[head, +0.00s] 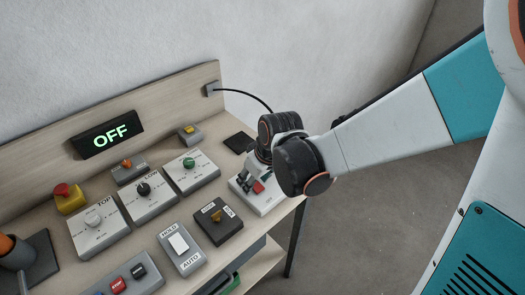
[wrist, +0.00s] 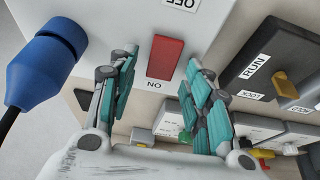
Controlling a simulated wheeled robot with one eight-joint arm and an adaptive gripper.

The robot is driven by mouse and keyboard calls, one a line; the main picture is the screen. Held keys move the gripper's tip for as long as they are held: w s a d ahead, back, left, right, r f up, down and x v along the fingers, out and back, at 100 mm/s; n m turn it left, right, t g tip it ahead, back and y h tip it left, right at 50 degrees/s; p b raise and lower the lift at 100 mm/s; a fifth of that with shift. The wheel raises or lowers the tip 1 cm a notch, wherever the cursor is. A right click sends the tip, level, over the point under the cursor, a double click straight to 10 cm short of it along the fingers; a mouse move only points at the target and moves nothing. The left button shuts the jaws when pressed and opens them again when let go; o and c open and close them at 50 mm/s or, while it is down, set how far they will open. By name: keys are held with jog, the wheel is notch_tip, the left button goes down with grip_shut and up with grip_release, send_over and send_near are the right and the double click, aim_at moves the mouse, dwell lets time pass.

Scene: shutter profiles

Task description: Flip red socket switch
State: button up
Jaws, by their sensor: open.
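The red socket switch (head: 258,187) is a rocker on a pale box (head: 271,200) at the right end of the bench. In the wrist view the red rocker (wrist: 165,58) lies between the fingers of my gripper (wrist: 162,62), with an OFF label above it and an ON label, upside down, below it. My gripper (head: 250,178) is open and empty, with one finger on either side of the rocker. I cannot tell whether the fingertips touch the box. The wall display (head: 109,135) reads OFF in green.
A blue plug (wrist: 45,60) with a black cable sits left of the switch in the wrist view. A dark RUN switch box (head: 217,226) is beside the socket box. Several knob boxes, a HOLD/AUTO rocker (head: 180,248) and a red emergency button (head: 63,191) fill the bench further left.

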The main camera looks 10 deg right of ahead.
jog(key=v, duration=1.2)
jog(key=shift+s, duration=0.1)
jog(key=s+d+r+m+t+h, duration=0.2)
jog(key=s+d+m, duration=0.4)
jog(key=s+d, duration=0.3)
jog(key=shift+s+d+r+m+t, duration=0.4)
jog(key=shift+d+r+t, duration=0.45)
jog(key=shift+d, duration=0.7)
